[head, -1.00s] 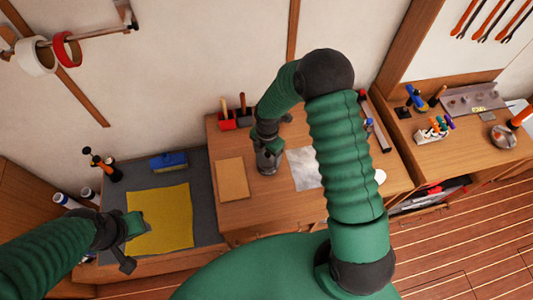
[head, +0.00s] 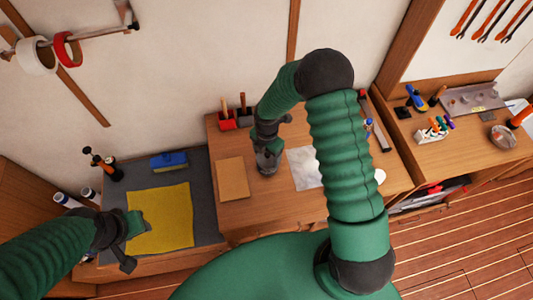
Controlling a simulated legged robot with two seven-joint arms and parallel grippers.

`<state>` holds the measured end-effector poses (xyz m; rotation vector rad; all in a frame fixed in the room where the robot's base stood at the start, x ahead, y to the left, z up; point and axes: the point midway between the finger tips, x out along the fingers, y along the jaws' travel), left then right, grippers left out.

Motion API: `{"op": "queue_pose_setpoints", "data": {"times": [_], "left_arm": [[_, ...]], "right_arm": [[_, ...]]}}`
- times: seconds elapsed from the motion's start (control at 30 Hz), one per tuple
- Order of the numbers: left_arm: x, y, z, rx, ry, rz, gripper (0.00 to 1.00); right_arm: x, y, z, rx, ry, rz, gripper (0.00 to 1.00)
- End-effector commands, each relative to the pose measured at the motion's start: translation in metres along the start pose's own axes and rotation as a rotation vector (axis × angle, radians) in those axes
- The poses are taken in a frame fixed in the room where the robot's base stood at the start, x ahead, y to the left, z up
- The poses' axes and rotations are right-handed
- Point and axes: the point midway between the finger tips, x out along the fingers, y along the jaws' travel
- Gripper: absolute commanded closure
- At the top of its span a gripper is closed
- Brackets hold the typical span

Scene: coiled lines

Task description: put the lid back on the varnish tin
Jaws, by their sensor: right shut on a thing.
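My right gripper (head: 267,150) is over the middle bench, pointing down and shut. A small grey round thing (head: 267,163) sits right at its fingertips, just right of a brown sheet. It looks like the varnish tin with its lid, but the fingers and wrist cover much of it. I cannot tell where lid and tin meet, or whether the lid is seated. My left gripper (head: 135,245) hangs above the front of the yellow cloth at the left; its jaw gap is not clear.
The brown sheet (head: 233,179) and a pale grey sheet (head: 303,168) lie on the middle bench. Red holders (head: 235,119) stand at its back. A yellow cloth (head: 160,218) and blue brush (head: 169,161) lie on the left mat. A white round thing (head: 380,176) is partly behind my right arm.

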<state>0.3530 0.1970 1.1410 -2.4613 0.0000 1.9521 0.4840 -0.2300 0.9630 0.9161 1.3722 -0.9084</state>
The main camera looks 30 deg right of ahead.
Motion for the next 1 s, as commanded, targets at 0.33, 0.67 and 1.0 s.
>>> {"op": "queue_pose_setpoints", "data": {"times": [0.33,0.67,1.0], "left_arm": [[0.0,0.0,0.0,0.0,0.0,0.0,0.64],[-0.0023,0.0,-0.0005,0.0,0.0,0.0,0.64],[-0.0022,0.0,-0.0005,0.0,0.0,0.0,0.64]], "right_arm": [[0.0006,0.0,0.0,0.0,0.0,0.0,0.65],[0.001,-0.0002,0.0,-0.001,0.0,0.0,0.65],[0.0009,-0.0002,0.0001,-0.001,0.0,0.0,0.14]]}}
